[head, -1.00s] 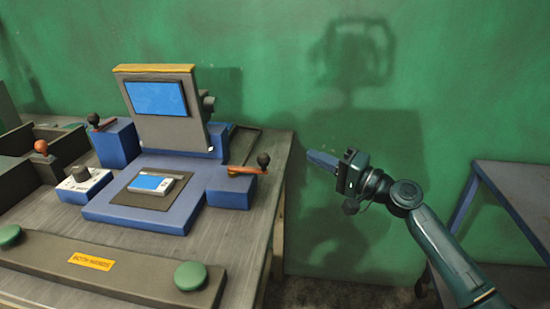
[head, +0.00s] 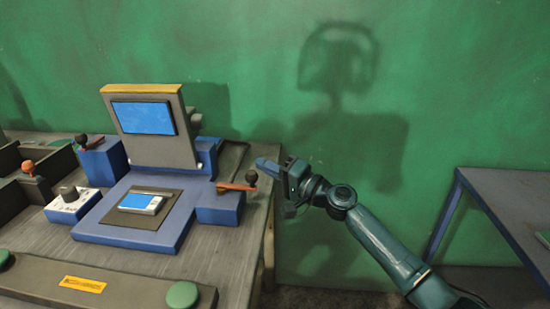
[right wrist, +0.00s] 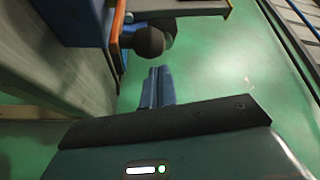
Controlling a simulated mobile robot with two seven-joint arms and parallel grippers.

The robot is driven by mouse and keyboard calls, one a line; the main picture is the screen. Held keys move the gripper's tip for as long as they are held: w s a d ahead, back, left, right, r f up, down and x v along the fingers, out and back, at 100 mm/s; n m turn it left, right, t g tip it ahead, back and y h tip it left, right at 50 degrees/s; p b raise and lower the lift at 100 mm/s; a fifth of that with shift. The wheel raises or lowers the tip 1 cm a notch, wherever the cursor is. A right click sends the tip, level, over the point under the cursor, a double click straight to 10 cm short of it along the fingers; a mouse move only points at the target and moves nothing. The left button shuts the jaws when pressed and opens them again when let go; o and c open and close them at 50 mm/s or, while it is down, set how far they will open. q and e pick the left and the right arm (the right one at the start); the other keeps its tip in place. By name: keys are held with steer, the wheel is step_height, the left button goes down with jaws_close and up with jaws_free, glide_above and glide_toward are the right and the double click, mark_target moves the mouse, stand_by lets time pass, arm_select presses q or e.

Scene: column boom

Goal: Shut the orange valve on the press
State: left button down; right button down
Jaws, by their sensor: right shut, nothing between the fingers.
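The press (head: 150,125) stands on the bench, with a blue screen on its upright. On the blue block at its right side is an orange valve lever (head: 234,187) with a black ball knob (head: 251,177).
The bench (head: 50,235) carries a dark front panel with green buttons (head: 182,295), a white knob box (head: 73,202) and dark bins (head: 25,175) at left. A green wall (head: 420,80) stands behind. A blue-legged table (head: 500,190) is at right, with open floor between.

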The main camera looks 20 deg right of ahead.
steer(key=shift+s+a+f, duration=0.3)
steer(key=shift+s, duration=0.2)
steer(key=shift+s+a+r+m+t+h+p, duration=0.1)
steer(key=shift+s+m+t+h+p, duration=0.25)
steer(key=shift+p, duration=0.2)
